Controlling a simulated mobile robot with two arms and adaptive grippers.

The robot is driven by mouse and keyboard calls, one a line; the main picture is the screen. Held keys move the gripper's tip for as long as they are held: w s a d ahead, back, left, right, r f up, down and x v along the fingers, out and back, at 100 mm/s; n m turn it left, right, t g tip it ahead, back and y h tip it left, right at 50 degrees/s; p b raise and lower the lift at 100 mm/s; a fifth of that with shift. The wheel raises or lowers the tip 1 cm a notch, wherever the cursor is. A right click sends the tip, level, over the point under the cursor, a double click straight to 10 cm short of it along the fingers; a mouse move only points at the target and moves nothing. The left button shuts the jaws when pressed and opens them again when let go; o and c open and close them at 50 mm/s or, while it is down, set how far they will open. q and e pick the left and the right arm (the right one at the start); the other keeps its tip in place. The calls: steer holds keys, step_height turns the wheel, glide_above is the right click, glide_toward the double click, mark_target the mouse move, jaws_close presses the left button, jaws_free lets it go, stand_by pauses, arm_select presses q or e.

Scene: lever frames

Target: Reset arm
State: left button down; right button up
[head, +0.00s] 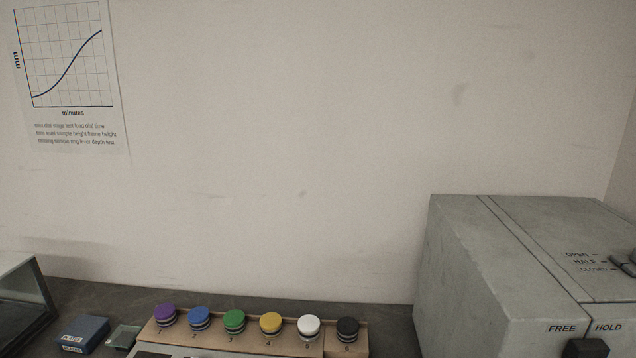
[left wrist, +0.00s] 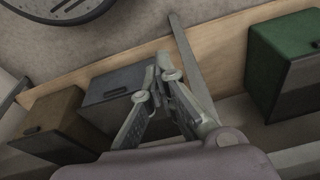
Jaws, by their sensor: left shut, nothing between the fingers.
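My left gripper (left wrist: 163,79) shows in the left wrist view with its fingertips together and nothing between them. Behind it are a wooden board and several boxes. No arm or gripper of mine shows in the head view, and my right gripper is in neither view. In the head view a grey machine (head: 500,270) stands at the right, marked OPEN, HALF, CLOSED and FREE, HOLD. A black knob (head: 586,348) sits at its lower front, cut by the picture edge.
A wooden rack (head: 360,340) with several coloured knobs stands on the dark bench. A blue box (head: 84,334) lies left of it. In the left wrist view a grey box (left wrist: 112,98), a brown box (left wrist: 58,128) and a green box (left wrist: 284,62) stand near my gripper.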

arm_select(q)
steer(key=s+a+f+b, duration=0.1)
steer(key=s+f, duration=0.7)
steer(key=f, duration=0.2)
steer(key=s+a+f+g+b, duration=0.1)
steer(key=s+a+f+b, duration=0.1)
steer(key=s+f, duration=0.6)
step_height(320, 180, down, 3)
steer(key=shift+s+f+b, duration=0.1)
steer(key=shift+s+b, duration=0.1)
steer(key=shift+b, duration=0.1)
